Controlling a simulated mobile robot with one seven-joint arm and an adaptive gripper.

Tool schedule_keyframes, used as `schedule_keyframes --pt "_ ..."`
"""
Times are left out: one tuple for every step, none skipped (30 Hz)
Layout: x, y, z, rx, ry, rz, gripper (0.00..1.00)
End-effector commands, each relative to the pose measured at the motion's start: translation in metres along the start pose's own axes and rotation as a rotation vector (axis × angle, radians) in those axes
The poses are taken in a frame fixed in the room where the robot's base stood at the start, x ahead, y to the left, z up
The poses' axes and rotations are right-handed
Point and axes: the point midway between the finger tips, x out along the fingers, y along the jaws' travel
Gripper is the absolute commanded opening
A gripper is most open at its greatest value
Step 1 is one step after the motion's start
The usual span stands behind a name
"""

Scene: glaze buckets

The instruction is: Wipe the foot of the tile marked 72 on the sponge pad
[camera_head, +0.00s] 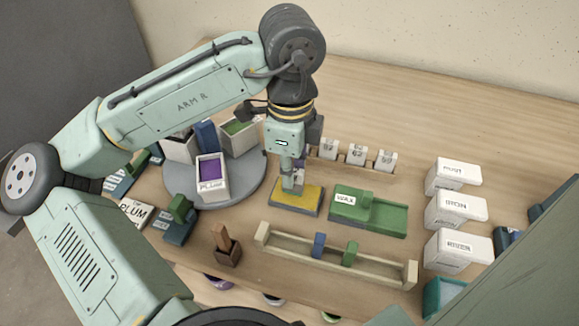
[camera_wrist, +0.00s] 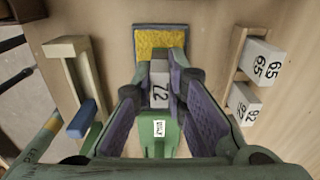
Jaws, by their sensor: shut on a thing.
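My gripper (camera_head: 291,176) is shut on the pale grey tile marked 72 (camera_wrist: 160,88), and its number faces the wrist camera. In the wrist view the tile sits between both fingers of my gripper (camera_wrist: 161,82). The sponge pad (camera_head: 306,203) is a yellow block on a dark base, lying on the table. In the head view the tile's lower end is over the pad; the wrist view shows the pad (camera_wrist: 158,40) just beyond the tile. I cannot tell whether the tile's foot touches the pad.
A green wax block (camera_head: 385,214) lies right of the pad. Behind it several numbered tiles (camera_head: 356,154) stand in a rack. A wooden rail (camera_head: 290,251) with blue and green pieces lies in front. Left, a grey turntable (camera_head: 240,196) carries glaze buckets (camera_head: 212,180). White labelled boxes (camera_head: 455,208) stand right.

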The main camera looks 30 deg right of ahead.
Motion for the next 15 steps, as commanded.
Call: schedule_keyframes --pt "-0.001 0.000 -0.003 0.002 0.000 0.000 0.00" --pt "-0.001 0.000 -0.004 0.003 0.001 0.000 0.00" --pt "-0.001 0.000 -0.006 0.003 0.001 0.000 0.00" --pt "-0.001 0.000 -0.008 0.003 0.001 0.000 0.00" --pt "-0.001 0.000 -0.010 0.002 0.001 0.000 0.00" --pt "-0.001 0.000 -0.011 0.003 0.001 0.000 0.00" --pt "0.000 0.000 -0.012 0.003 0.001 0.000 0.00" --pt "0.000 0.000 -0.013 0.003 0.000 0.000 0.00" --pt "0.000 0.000 -0.014 0.002 0.000 0.000 0.00" --pt "0.000 0.000 -0.014 0.002 0.000 0.000 0.00" --pt "0.000 0.000 -0.014 0.002 0.000 0.000 0.00" --pt "0.000 0.000 -0.015 0.002 0.000 0.000 0.00" --pt "0.000 0.000 -0.015 0.002 0.000 0.000 0.00" --pt "0.000 0.000 -0.016 0.002 0.000 0.000 0.00" --pt "0.000 0.000 -0.018 0.002 0.000 0.000 0.00"
